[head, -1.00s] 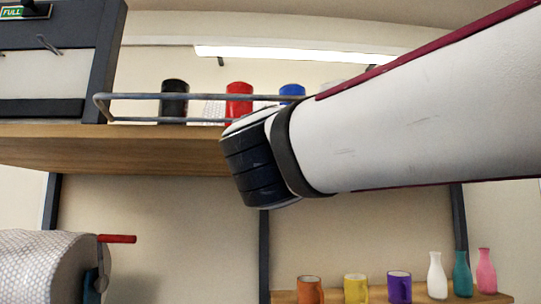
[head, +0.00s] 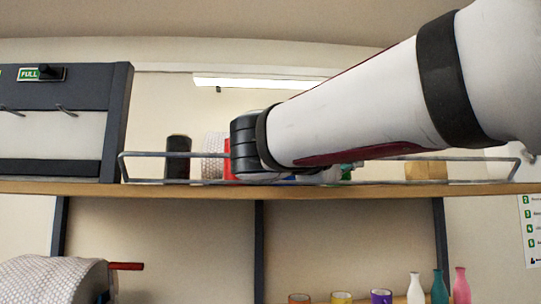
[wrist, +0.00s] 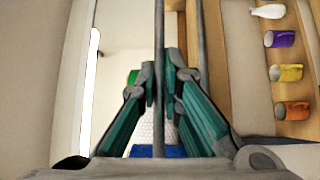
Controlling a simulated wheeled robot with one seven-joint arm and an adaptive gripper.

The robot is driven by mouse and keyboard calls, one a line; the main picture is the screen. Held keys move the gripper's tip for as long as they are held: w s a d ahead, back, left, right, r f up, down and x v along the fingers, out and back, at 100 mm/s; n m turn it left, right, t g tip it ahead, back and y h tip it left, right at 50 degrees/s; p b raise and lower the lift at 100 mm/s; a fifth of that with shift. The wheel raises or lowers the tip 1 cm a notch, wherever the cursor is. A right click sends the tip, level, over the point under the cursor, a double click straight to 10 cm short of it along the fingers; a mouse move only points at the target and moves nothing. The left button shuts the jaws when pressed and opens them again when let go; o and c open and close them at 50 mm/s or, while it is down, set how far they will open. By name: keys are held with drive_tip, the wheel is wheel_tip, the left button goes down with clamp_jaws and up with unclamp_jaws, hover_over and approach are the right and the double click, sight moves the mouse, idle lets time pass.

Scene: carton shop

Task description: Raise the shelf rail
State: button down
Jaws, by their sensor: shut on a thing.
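The shelf rail (head: 150,154) is a grey wire loop along the front of the wooden shelf (head: 200,188). Its top bar shows a little above the shelf's front edge, with bent ends at left and right. My arm hides part of its middle in the head view. In the wrist view the rail (wrist: 159,30) runs lengthwise up the picture between the fingers. My gripper (wrist: 165,80) has its green-padded fingers closed on that bar. In the head view the gripper is mostly hidden behind my arm.
Behind the rail stand a black can (head: 178,158), a bubble-wrap roll, a red can and a tan block (head: 426,170). A dark-framed panel (head: 118,120) stands at the left. Mugs and bottles (head: 461,286) stand on a lower shelf. A wrapped roll (head: 50,280) with a red handle is lower left.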

idle(0.3)
drive_tip(key=c, duration=1.7)
unclamp_jaws()
drive_tip(key=v, duration=1.2)
